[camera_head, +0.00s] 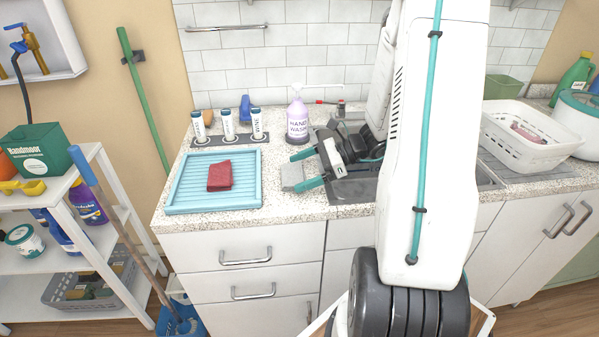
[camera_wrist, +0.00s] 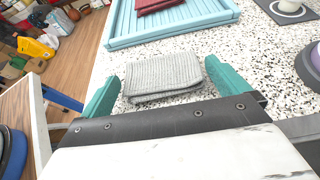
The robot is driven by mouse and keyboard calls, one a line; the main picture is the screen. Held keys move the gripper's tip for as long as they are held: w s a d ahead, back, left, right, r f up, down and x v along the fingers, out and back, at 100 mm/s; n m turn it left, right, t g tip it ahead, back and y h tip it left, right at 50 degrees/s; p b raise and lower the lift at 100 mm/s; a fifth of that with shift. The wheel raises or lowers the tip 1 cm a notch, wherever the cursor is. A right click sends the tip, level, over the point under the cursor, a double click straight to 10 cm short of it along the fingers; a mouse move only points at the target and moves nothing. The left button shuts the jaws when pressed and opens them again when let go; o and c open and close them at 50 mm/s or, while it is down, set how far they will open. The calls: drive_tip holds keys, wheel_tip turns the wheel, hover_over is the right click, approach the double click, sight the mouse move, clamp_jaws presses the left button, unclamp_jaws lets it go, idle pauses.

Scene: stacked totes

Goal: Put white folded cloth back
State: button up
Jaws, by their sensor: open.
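A light grey-white folded cloth (camera_wrist: 160,76) lies on the speckled counter between the teal fingers of my gripper (camera_wrist: 164,86) in the wrist view. In the head view the cloth (camera_head: 292,176) shows between the fingertips, just left of the sink. My gripper (camera_head: 302,170) is open, with one finger on each side of the cloth. Whether a finger touches it I cannot tell. A light blue ribbed tray (camera_head: 213,205) is on the counter to the left in the head view. A dark red folded cloth (camera_head: 219,176) lies in it.
The sink (camera_head: 353,186) is right of my gripper. A white basket (camera_head: 523,152) sits at the right. Speckled counter is bare between tray and gripper.

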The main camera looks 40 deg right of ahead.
drive_tip(key=v, duration=1.1)
drive_tip(key=s+a+r+n+g+h, duration=0.1)
drive_tip(key=a+r+n+g+h, duration=0.1)
drive_tip(key=a+r+n+g, duration=0.35)
drive_tip(key=s+a+r+n+g+h, duration=0.1)
drive_tip(key=s+a+r+n+g, duration=0.1)
drive_tip(key=a+n, duration=0.65)
drive_tip(key=s+a+r+n+t+h, duration=0.1)
drive_tip(key=s+a+r+n+h, duration=0.4)
drive_tip(key=s+a+n+h, duration=0.3)
drive_tip(key=shift+s+a+r+n, duration=0.15)
drive_tip(key=shift+s+a+n, duration=1.1)
drive_tip(key=shift+a+n, duration=0.15)
